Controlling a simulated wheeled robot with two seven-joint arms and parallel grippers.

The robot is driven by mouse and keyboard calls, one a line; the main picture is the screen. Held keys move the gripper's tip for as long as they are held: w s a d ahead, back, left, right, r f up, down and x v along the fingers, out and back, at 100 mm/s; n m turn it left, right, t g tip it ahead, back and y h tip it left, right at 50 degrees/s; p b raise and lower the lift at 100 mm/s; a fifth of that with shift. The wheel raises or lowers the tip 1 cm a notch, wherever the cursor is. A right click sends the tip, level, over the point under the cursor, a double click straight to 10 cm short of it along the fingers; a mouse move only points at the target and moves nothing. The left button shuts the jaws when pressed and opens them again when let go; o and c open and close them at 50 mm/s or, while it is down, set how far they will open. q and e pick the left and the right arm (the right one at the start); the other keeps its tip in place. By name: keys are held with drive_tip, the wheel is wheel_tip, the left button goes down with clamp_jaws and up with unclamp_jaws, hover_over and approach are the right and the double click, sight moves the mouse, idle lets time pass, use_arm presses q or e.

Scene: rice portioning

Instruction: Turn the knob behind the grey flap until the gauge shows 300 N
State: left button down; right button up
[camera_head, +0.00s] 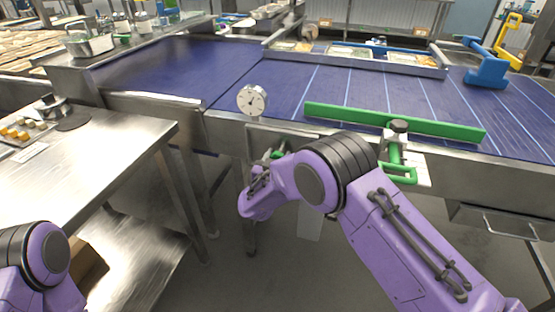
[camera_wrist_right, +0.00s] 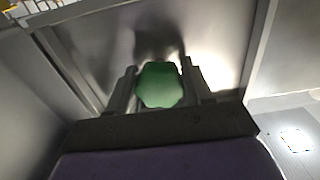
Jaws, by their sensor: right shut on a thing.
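The round white gauge (camera_head: 252,100) stands at the near edge of the blue conveyor in the head view. Its dark needle shows, but its scale is too small to read. The green knob (camera_wrist_right: 158,85) sits between the two dark fingers of my right gripper (camera_wrist_right: 157,90) in the right wrist view. The gripper is shut on it, inside a grey metal recess. In the head view my right arm reaches to the conveyor's front below the gauge and covers most of the knob. I cannot tell the grey flap from the surrounding grey metal. My left gripper is out of view.
A steel table (camera_head: 90,160) stands at the left. A long green bar (camera_head: 395,121) lies along the conveyor belt (camera_head: 300,85), with a green handle (camera_head: 397,170) at its front. Steel legs stand below the conveyor, around my right forearm.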

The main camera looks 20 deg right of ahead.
drive_tip(key=m+b, duration=0.1)
drive_tip(key=m, duration=0.5)
drive_tip(key=shift+m, duration=0.3)
idle(0.4)
drive_tip(key=o, duration=1)
drive_tip(key=shift+o, duration=0.2)
drive_tip(key=v, duration=1)
drive_tip(key=shift+s+a, duration=0.2)
drive_tip(key=shift+s, duration=0.05)
